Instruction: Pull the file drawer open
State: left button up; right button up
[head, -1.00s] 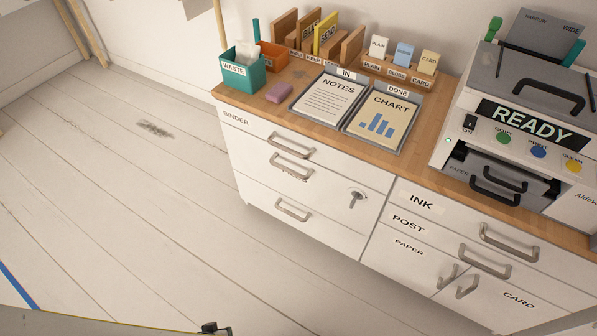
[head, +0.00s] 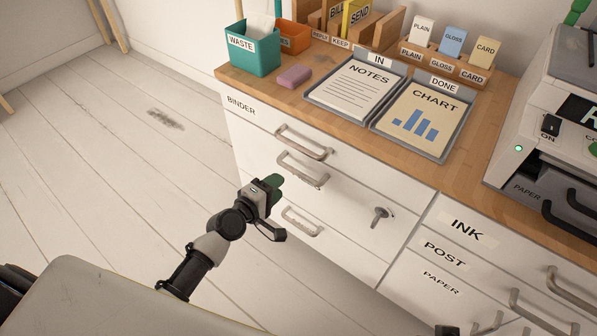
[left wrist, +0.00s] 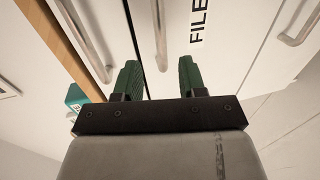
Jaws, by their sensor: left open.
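The file drawer (head: 345,195) is the middle of three white drawers and appears shut, with a grey bar handle (head: 303,169) and a key in its lock (head: 381,216). Its FILE label (left wrist: 198,22) shows in the left wrist view, just right of its handle (left wrist: 160,35). My left gripper (head: 279,207) is open and empty in front of the drawers, just below that handle in the head view. In the left wrist view its green fingers (left wrist: 158,72) point toward the drawer fronts, with the handle ahead between them and apart from them.
The BINDER drawer handle (head: 303,144) is above, and the bottom drawer handle (head: 301,222) is below. The wooden desktop (head: 330,118) holds a teal waste bin (head: 254,58), paper trays and a printer (head: 565,130). A small dark part (head: 447,330), unclear, shows at the bottom edge.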

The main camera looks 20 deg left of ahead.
aim_at(295, 170)
pick_arm(q)
jog(key=b+x, duration=0.1)
jog(key=x, duration=0.7)
jog(key=shift+w+d+b, duration=0.15)
jog(key=shift+w+b, duration=0.2)
jog(key=shift+w, duration=0.05)
pick_arm(e)
jog(key=v, duration=0.4)
jog(key=shift+d, duration=0.1)
pick_arm(q)
grip_shut()
pick_arm(e)
jog(key=shift+f, duration=0.1)
